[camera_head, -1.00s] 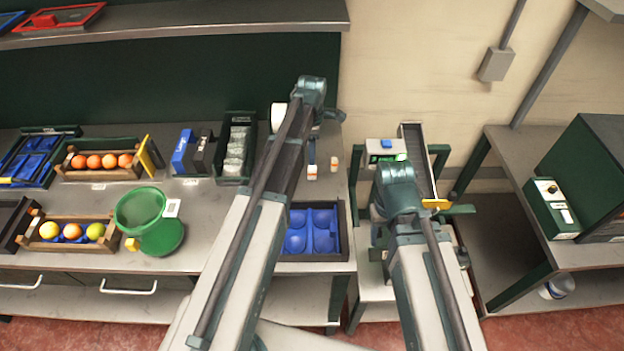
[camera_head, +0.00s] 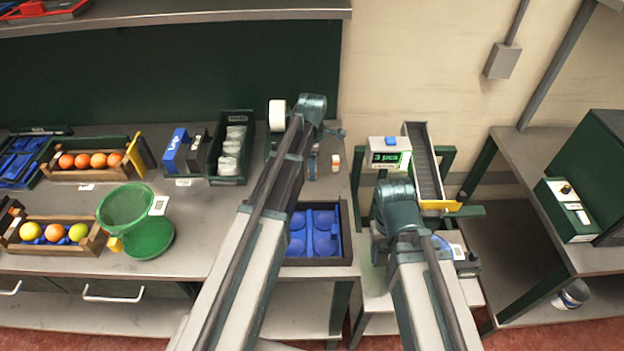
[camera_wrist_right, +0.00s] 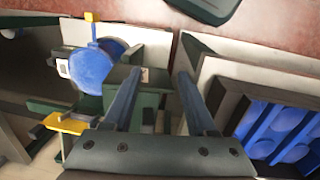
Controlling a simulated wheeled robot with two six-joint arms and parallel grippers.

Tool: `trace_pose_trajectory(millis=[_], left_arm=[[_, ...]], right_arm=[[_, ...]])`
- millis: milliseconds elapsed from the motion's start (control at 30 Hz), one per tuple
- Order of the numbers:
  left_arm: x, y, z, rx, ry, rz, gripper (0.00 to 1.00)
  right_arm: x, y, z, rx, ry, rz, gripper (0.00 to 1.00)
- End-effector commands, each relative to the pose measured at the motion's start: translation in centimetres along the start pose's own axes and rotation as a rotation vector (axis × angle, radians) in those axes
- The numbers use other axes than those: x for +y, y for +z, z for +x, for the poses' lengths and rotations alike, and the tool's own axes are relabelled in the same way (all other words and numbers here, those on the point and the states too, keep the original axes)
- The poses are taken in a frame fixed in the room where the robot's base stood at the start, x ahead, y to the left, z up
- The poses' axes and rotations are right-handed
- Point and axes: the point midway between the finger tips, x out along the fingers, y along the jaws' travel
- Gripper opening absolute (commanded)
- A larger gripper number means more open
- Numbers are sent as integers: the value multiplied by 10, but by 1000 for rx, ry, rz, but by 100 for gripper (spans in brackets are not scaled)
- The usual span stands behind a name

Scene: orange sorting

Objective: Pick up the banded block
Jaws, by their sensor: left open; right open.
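A small white block with an orange band (camera_head: 335,162) stands on the bench in the head view, just right of my left gripper (camera_head: 312,164). I take it for the banded block. My left gripper points down and is open; its fingertips are small and partly hidden by my arm. Whether anything lies between them is unclear. My right gripper (camera_wrist_right: 160,74) is open and empty in the right wrist view, over the lower stand right of the bench. Its fingers are hidden behind my wrist in the head view.
A tray with blue cups (camera_head: 342,250) lies at the bench's right front. A display box (camera_head: 389,157) and a chute (camera_head: 424,165) stand right.

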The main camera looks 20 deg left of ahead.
Motion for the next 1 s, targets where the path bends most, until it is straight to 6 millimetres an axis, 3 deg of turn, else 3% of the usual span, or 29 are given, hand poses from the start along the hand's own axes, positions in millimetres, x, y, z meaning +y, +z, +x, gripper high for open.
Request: trace_pose_trajectory(millis=[33, 300, 667, 1000], left_arm=[[0, 0, 9, 0, 0, 0, 65], [0, 0, 8, 0, 0, 0, 65], [0, 0, 8, 0, 0, 0, 2], [0, 0, 7, 0, 0, 0, 0]], right_arm=[[-1, 0, 9, 0, 0, 0, 57], [-1, 0, 7, 0, 0, 0, 57], [-1, 0, 7, 0, 0, 0, 57], [-1, 0, 7, 0, 0, 0, 57]])
